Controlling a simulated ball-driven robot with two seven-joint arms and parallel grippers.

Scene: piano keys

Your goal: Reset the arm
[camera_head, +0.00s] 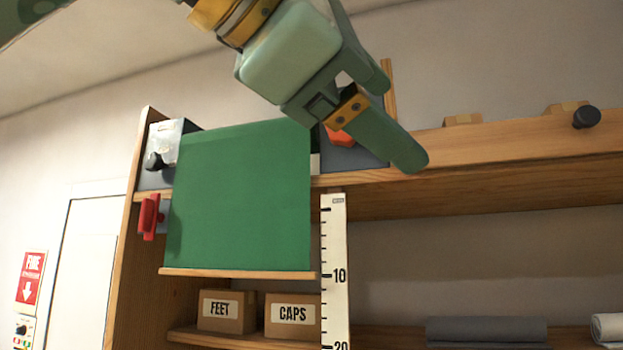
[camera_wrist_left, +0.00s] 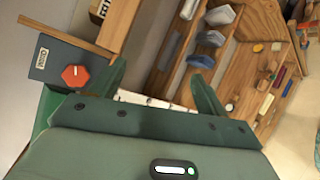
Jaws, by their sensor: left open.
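My left gripper (camera_head: 400,124) reaches in from the top of the head view, green with yellow bands. Its two fingers stand apart with nothing between them. It is in front of the upper wooden shelf, just right of a green panel (camera_head: 240,200). In the left wrist view the open fingers (camera_wrist_left: 160,80) frame a white strip with marks and the wooden shelving beyond. My right gripper is in neither view.
A white ruler (camera_head: 334,270) hangs below the gripper. A dark box with a red knob (camera_wrist_left: 75,76) sits close to the gripper. Boxes marked FEET (camera_head: 227,312) and CAPS (camera_head: 292,314) stand on a lower shelf. Grey cloths (camera_head: 486,330) lie at lower right.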

